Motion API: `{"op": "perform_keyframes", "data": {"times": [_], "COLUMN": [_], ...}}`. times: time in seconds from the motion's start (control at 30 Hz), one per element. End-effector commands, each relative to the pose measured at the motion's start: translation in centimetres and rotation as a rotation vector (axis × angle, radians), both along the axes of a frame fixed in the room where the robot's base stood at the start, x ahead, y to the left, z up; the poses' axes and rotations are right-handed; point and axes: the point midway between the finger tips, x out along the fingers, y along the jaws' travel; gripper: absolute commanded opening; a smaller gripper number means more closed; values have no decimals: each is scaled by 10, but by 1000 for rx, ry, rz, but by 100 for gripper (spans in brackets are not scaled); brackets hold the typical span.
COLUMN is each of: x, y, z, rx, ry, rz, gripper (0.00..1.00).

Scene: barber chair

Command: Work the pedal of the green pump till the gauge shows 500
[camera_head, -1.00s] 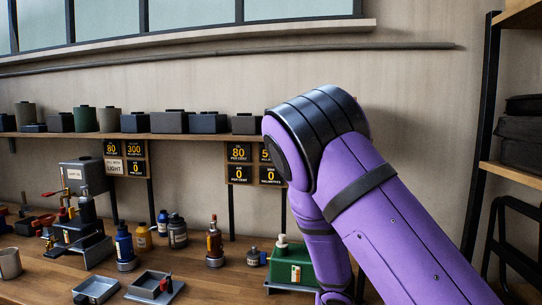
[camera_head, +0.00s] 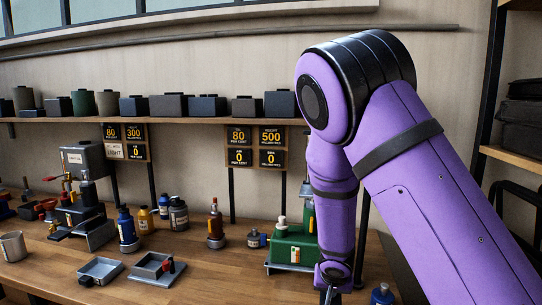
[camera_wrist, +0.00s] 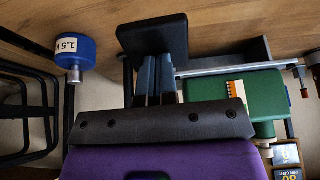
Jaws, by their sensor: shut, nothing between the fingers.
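The green pump (camera_head: 290,247) stands on the wooden bench just left of my forearm in the head view. Its green body also shows in the wrist view (camera_wrist: 235,92). My gripper (camera_wrist: 152,78) is shut and empty. In the wrist view its fingers point at a flat black pad (camera_wrist: 152,34), which looks like the pedal; I cannot tell whether they touch it.
A second pair of signs (camera_head: 239,146) reads 80 and 0 per cent. A blue weight-like object (camera_wrist: 75,53) marked 1.5 is near my gripper. Bottles (camera_head: 215,222), metal trays (camera_head: 157,266) and a grey machine (camera_head: 85,185) stand to the left. Bare bench lies in front of the pump.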

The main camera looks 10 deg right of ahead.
Motion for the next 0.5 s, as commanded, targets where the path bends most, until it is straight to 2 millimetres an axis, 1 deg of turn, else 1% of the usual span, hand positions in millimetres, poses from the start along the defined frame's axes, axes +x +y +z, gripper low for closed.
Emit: {"op": "perform_keyframes", "data": {"times": [0.03,0.3,0.4,0.5], "x": [0,-8,-11,-12], "y": [0,2,3,3], "z": [9,45,56,64], "rx": [4,3,3,1], "ry": [-6,-5,-4,-4], "rz": [-3,-2,-2,-2], "gripper": [0,0,0,0]}}
